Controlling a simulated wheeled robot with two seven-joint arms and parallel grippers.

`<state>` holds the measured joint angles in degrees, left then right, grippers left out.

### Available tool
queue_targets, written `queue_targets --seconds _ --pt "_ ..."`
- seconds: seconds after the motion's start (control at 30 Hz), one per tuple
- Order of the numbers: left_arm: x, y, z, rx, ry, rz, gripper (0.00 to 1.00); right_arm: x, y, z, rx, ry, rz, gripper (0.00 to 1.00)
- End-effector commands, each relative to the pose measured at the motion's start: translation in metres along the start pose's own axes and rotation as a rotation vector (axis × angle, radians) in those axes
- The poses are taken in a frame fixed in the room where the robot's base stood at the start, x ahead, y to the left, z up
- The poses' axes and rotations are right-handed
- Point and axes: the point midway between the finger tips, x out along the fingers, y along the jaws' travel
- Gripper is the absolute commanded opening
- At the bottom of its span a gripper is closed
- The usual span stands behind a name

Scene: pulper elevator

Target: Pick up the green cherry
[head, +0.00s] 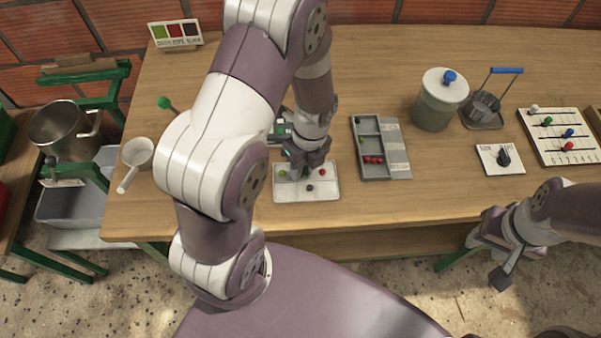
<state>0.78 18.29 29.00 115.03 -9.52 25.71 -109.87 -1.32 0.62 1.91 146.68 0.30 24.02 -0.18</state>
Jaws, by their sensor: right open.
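A small green cherry (283,173) lies on the left part of a white tray (325,192) near the table's front edge. A red cherry (322,172) and a dark cherry (310,188) lie on the same tray. My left gripper (298,174) points down over the tray, just right of the green cherry. Its fingers are partly hidden by its own wrist, so I cannot tell whether it touches a cherry or how its jaws stand. My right gripper (492,254) is open and empty, off the table's front edge at the right.
A grey sorting tray (398,165) holds several red cherries, a green one and a dark one in separate compartments. A board with coloured sliders (557,152) lies at the right.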

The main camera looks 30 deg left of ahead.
Motion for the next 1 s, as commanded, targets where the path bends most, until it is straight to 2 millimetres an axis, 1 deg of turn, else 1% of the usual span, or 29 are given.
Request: queue_targets --seconds 0.17,0.2,0.23,1.0 --pt "-0.0001 -0.0002 0.0002 0.000 -0.001 -0.001 0.23 -0.0002 0.0000 -0.0001 0.000 0.000 0.000 0.43" --pt "-0.0002 -0.0002 0.0002 0.000 -0.001 -0.001 0.10 -0.0002 0.0000 -0.0001 0.000 0.000 0.000 0.43" --pt "-0.0002 -0.0003 0.0002 0.000 -0.001 -0.001 0.01 -0.0002 0.0000 -0.0001 0.000 0.000 0.000 0.43" --pt "-0.0026 -0.0002 0.0004 0.000 -0.001 -0.002 0.00 -0.0007 0.0000 -0.0001 0.000 0.000 0.000 0.43"
